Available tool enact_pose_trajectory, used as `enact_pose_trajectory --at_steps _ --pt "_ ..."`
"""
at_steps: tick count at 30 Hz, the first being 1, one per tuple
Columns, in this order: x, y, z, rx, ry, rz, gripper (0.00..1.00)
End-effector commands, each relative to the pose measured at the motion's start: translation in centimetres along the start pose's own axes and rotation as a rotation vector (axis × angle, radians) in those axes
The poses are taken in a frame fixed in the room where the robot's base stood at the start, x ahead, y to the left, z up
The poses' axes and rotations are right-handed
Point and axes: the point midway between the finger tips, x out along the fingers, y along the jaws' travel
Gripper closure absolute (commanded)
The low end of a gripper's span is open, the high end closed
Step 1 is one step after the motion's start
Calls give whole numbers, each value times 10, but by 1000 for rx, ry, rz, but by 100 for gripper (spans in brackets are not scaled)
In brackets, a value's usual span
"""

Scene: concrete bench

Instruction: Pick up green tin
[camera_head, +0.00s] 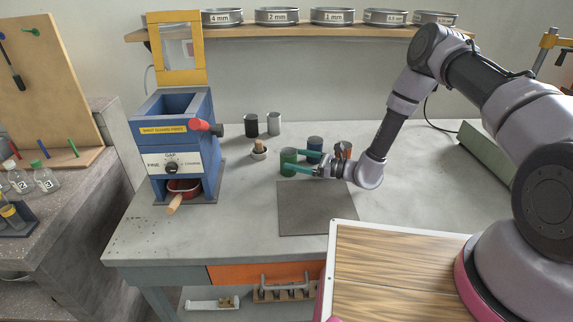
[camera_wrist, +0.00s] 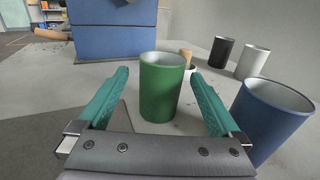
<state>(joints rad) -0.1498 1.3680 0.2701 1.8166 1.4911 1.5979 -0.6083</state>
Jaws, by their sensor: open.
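The green tin (camera_head: 289,160) stands upright on the concrete bench, near the back edge of a dark mat. In the wrist view the green tin (camera_wrist: 160,88) stands between the two teal fingers, toward their tips, with a gap showing on each side. My gripper (camera_head: 295,160) is open around it, low over the bench, reaching in from the right. It also shows in the wrist view (camera_wrist: 162,88), with its fingers spread and nothing gripped. In the head view the fingers cover part of the tin.
A blue tin (camera_head: 315,146) stands close beside the green one; it shows at right in the wrist view (camera_wrist: 268,118). Black (camera_head: 251,126) and grey (camera_head: 273,124) tins and a mortar (camera_head: 259,151) stand behind. A blue crusher (camera_head: 177,140) is at left. The mat (camera_head: 305,212) is bare.

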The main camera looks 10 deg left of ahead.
Motion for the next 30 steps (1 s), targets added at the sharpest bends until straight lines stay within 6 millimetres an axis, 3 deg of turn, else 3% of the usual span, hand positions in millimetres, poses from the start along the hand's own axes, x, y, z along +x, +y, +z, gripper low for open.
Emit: enact_pose_trajectory --at_steps 15,23,24,25,30 --pt "58 -1 -1 0 1 2 0" --pt "62 -2 0 1 0 0 0" --pt "62 -2 0 1 0 0 4" --pt "62 -2 0 1 0 0 15" --pt "62 -2 0 1 0 0 80"
